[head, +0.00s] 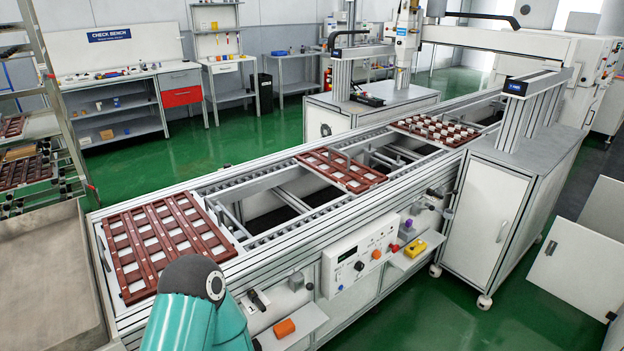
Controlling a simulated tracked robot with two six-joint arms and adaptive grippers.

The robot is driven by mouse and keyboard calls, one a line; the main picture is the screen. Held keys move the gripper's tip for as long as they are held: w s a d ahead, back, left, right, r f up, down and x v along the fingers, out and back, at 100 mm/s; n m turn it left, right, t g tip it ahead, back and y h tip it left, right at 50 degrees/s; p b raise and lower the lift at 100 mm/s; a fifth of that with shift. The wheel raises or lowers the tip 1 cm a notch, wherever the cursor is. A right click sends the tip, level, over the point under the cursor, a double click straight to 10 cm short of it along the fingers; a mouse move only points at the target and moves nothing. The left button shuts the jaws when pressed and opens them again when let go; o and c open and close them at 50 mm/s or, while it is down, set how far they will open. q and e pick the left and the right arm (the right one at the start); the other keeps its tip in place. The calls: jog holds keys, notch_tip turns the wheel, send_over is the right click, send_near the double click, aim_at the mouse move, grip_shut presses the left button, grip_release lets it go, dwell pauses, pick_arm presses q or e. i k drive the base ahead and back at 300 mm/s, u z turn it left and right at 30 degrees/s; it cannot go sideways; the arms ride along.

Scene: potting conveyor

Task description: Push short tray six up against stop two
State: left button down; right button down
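Three reddish-brown trays sit on the conveyor in the head view. A large slatted tray (143,291) lies at the near left end. A shorter tray (353,189) lies across the middle of the conveyor (270,230), with a grey bar or post close to it. A third tray (455,144) holding many small white pieces lies farther along, near the gantry. I cannot read any tray or stop numbers, so I cannot tell which is tray six or stop two. Neither gripper is in view; only a teal link of my arm shows at the bottom.
A control panel (360,255) and small shelves with a yellow item (415,248) and an orange item (284,327) stick out from the conveyor's front. A white cabinet (495,215) stands at its right. Open conveyor stretches lie between the trays. A rack (45,130) stands at left.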

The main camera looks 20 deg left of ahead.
aim_at(333, 165)
jog(key=u, duration=0.05)
jog(key=i, duration=0.9)
jog(key=z, duration=0.1)
